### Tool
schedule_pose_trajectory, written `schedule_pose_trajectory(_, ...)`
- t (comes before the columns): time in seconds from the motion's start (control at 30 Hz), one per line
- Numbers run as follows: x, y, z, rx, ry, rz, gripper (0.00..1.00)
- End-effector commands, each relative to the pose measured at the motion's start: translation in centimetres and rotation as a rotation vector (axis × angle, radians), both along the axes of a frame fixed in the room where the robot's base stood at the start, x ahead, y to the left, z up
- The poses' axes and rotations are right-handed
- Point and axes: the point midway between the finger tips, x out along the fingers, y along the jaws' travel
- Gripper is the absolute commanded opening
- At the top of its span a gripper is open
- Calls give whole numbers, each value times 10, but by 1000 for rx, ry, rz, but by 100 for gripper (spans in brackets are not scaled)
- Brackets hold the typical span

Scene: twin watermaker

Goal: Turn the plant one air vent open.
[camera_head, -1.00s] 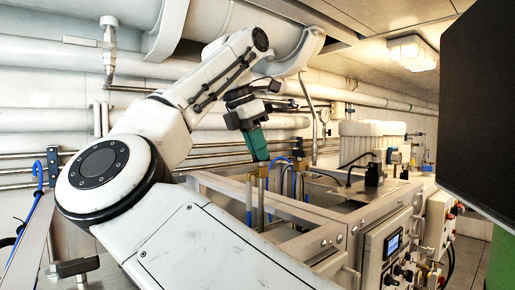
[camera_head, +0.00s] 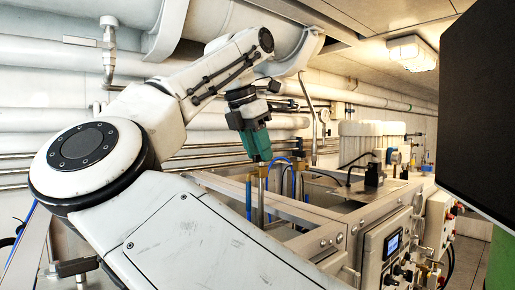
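My gripper (camera_head: 261,160) is teal and dark grey and points down over the near left corner of the steel-framed plant (camera_head: 232,186). A small brass-coloured fitting (camera_head: 263,171) on an upright pipe is directly below the fingertips. I cannot tell whether they touch it. No label shows which part is the plant one air vent; this fitting may be it. Its handle, if any, is hidden or too small to make out. The gap between the fingers is too small to see.
Blue hoses (camera_head: 249,197) stand close to the fitting. A control panel with a small blue display (camera_head: 392,244) is on the plant's front. White membrane housings (camera_head: 362,143) are behind. Pipes run along the wall, and a dark screen (camera_head: 480,100) fills the right edge.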

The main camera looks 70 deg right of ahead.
Motion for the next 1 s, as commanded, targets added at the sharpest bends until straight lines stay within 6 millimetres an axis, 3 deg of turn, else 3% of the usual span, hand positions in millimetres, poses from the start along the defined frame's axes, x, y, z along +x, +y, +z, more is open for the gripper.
schedule_pose_trajectory(0.17, 2, 3, 8, 0, -1, 3, 38)
schedule_pose_trajectory(0.7, 19, 32, 92, -1, 0, 1, 38)
schedule_pose_trajectory(1.0, 21, 36, 100, 0, 1, 0, 38)
